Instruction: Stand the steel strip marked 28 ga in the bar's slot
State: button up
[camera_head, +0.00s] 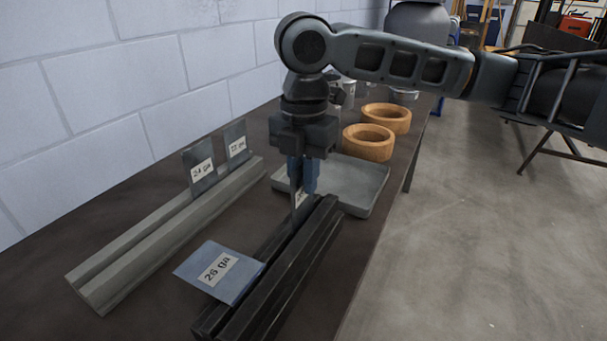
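My gripper (303,188) points down over the far part of the black slotted bar (282,275). Its blue fingers are closed on a thin upright steel strip (297,212), seen almost edge-on. The white label on this strip is mostly covered by the fingers, so I cannot read its mark. The strip's lower edge is at the black bar's slot; I cannot tell whether it is inside the slot or just above it.
A grey slotted bar (130,262) holds upright strips marked 24 ga (200,160) and 22 ga (236,141). A grey tray (368,198) and two cork rings (368,143) (386,117) stand behind. A wall bounds the left.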

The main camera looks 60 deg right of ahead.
jog(key=o, duration=0.3)
jog(key=shift+o, duration=0.2)
jog(key=shift+r, duration=3.95)
jog(key=shift+s, duration=0.1)
